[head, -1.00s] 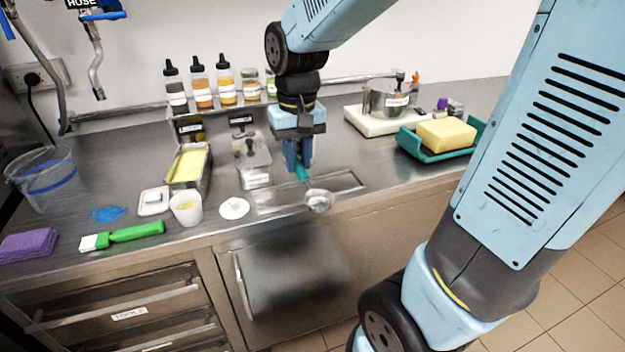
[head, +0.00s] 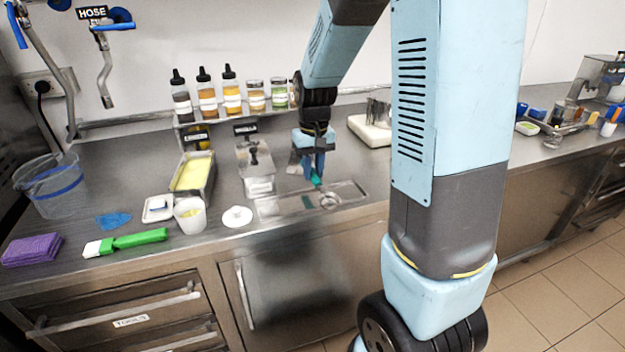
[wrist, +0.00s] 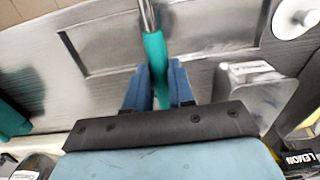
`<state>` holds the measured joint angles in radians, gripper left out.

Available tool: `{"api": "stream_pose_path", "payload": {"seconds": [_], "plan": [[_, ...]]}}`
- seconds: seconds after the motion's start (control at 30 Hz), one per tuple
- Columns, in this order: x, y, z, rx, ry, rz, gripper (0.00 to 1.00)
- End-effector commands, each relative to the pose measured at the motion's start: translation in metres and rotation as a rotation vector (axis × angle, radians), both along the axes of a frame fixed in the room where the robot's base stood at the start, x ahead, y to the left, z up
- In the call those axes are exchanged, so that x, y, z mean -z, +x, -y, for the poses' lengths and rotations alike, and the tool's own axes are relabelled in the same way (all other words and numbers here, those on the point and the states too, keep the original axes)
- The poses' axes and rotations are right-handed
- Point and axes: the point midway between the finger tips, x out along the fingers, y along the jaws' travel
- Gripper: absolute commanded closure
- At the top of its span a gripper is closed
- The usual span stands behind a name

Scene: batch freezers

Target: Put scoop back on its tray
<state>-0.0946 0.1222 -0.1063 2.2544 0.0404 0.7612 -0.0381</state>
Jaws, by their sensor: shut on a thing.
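My gripper (head: 313,166) is shut on the scoop's teal handle (head: 316,180), and the scoop's round metal bowl (head: 329,200) points toward the counter's front edge. The wrist view shows the handle (wrist: 155,62) between my two blue fingers (wrist: 153,88), with the metal shaft running out of the top of the picture. A shallow rectangular steel tray (head: 290,205) is set at the counter front. In the head view the bowl appears over the right part of this tray; I cannot tell whether it touches.
Bottles (head: 206,95) stand on a back shelf. A white board (head: 370,131) is right of my gripper.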

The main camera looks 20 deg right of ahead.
Motion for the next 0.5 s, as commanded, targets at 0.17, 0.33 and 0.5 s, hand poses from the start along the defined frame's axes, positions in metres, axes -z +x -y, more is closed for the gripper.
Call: {"api": "stream_pose_path", "payload": {"seconds": [0.17, 0.33, 0.5], "plan": [[0.006, 0.005, 0.003, 0.001, 0.0, 0.001, 1.0], [0.022, 0.008, 0.005, 0.001, 0.0, -0.002, 1.0], [0.04, 0.008, 0.005, 0.0, 0.0, 0.001, 1.0]]}}
